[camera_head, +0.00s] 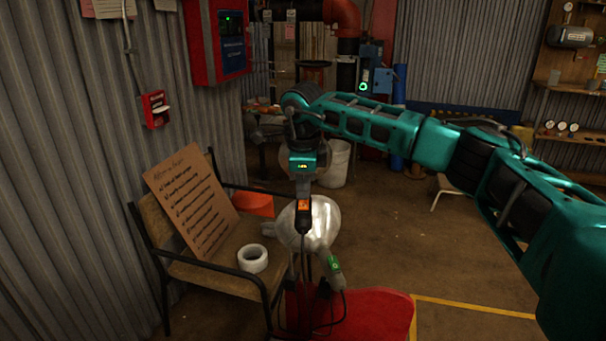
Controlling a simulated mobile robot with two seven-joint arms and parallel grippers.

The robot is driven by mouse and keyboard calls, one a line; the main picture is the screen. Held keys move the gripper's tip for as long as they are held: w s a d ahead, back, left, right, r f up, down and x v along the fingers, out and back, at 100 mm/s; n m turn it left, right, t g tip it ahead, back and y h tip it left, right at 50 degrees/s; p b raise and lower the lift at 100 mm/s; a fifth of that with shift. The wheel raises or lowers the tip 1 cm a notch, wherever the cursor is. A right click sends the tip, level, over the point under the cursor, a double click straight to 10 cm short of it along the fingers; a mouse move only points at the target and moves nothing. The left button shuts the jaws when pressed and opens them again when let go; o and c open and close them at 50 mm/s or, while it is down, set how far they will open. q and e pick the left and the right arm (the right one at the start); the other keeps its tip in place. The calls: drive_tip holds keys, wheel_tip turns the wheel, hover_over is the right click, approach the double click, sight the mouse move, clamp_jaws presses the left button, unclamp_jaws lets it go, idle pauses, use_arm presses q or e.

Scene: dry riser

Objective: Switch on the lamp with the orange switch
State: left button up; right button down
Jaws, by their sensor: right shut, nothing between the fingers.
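A lamp with a silver, rounded shade (322,222) stands low in the middle of the view. A small dark switch box with an orange face (303,205) hangs on a cord just left of the shade top. A second switch with a green face (334,264) hangs lower, with its cord below it. My right gripper (303,194) points down from the teal arm, shut and empty. Its tips are at or just above the orange switch; I cannot tell if they touch. The wrist partly hides a pale rounded shape behind it. My left gripper is not in view.
A red surface (375,316) lies below the lamp. A white bucket (337,165) stands behind. Floor to the right is mostly clear.

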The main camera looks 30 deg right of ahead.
drive_tip(key=shift+f, duration=0.25)
